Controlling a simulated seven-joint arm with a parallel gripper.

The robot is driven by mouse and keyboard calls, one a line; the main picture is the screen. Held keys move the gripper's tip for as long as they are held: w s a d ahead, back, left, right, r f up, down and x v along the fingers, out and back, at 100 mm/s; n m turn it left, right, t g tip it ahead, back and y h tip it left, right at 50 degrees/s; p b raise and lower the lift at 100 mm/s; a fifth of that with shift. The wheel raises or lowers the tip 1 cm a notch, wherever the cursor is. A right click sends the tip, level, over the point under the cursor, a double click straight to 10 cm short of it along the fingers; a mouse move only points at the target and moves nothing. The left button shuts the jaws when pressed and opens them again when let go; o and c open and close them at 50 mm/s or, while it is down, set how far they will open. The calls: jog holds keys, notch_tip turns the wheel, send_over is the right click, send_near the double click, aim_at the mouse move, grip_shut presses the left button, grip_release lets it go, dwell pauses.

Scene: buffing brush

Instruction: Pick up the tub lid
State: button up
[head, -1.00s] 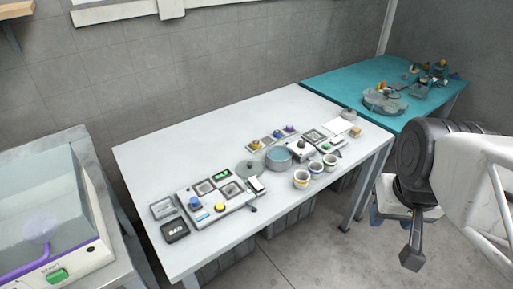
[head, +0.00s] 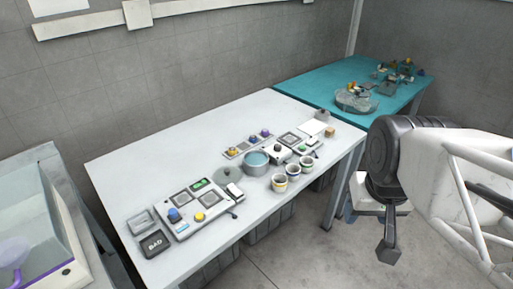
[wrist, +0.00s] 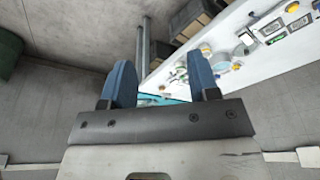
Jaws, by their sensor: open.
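The tub lid looks to be the flat grey-green disc with a small knob (head: 228,175), lying on the white table just left of the round tub (head: 256,164) in the head view. The tub is grey with blue content. I cannot pick out the lid surely in the wrist view. My gripper (wrist: 162,88) has two blue fingers set wide apart, with nothing between them. In the head view my arm's end is at the right, off the table's front edge and well away from the lid.
Left of the lid is a panel with yellow and blue knobs (head: 190,208) and a dark "BAD" tray (head: 155,243). Several small cups (head: 279,184) stand in front of the tub. A teal table (head: 300,84) with clutter adjoins behind. Bare white table lies at the back left.

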jog(key=w+a+m, duration=0.3)
jog(key=w, duration=0.4)
jog(key=w+a+m, duration=0.2)
jog(key=w+m, duration=0.1)
jog(key=w, duration=0.4)
jog(key=m+g, duration=0.3)
jog(key=m, duration=1.3)
send_over(227, 170)
jog(key=f, duration=2.1)
jog(key=shift+s+d+f, duration=0.15)
jog(key=shift+d+f, duration=0.15)
jog(key=shift+f, duration=0.05)
jog(key=shift+w+a+f, duration=0.2)
jog(key=shift+a+f, duration=0.25)
jog(key=shift+f, duration=1.3)
